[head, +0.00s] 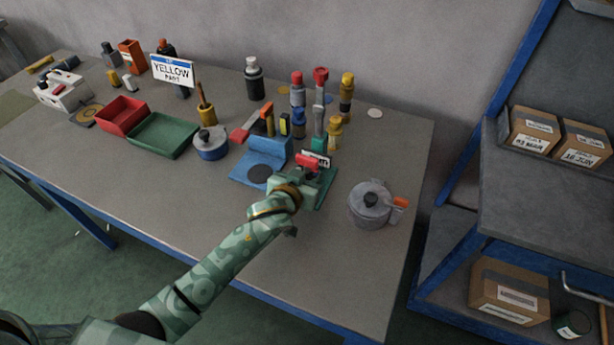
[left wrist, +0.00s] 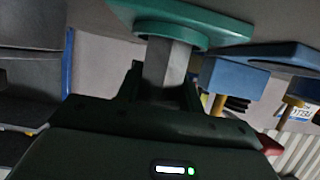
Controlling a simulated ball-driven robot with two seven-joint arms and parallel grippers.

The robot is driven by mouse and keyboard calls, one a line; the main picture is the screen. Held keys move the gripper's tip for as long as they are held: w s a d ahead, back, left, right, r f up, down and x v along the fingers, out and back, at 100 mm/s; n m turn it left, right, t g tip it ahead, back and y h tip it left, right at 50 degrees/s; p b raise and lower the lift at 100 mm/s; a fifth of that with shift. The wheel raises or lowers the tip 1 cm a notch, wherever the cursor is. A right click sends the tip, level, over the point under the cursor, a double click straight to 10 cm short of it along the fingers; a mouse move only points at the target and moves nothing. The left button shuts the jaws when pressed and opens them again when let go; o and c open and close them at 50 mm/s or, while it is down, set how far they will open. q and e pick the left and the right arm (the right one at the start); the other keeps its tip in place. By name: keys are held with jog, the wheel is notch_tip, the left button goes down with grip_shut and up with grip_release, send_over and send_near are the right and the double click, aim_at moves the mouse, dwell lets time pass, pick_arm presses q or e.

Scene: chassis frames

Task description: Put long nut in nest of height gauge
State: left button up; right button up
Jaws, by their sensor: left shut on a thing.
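The long nut (left wrist: 167,66) is a grey, flat-sided bar in the left wrist view. My left gripper (left wrist: 165,95) is shut on it, with a finger on each side. One end of the nut meets a teal round collar (left wrist: 205,24) on the teal base; I cannot tell how deep it sits. In the head view my left gripper (head: 302,182) is over the teal base plate (head: 327,196) of the height gauge. A red block with a label (head: 314,160) shows just behind the gripper. The gripper hides the nut and collar there. My right gripper is out of view.
A blue stand (head: 266,150) is left of the gripper, and a grey lidded pot (head: 370,203) is to its right. Several bottles and tools stand behind. A red tray (head: 122,116) and green tray (head: 163,135) lie left. The front of the table is clear.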

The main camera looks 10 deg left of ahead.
pick_arm(q)
jog(key=o, duration=1.2)
jog(key=shift+c, duration=0.2)
jog(key=shift+s+r, duration=0.2)
jog(key=p+v, duration=0.3)
jog(key=v, duration=0.8)
jog(key=shift+s, duration=0.3)
jog(key=shift+a, duration=0.1)
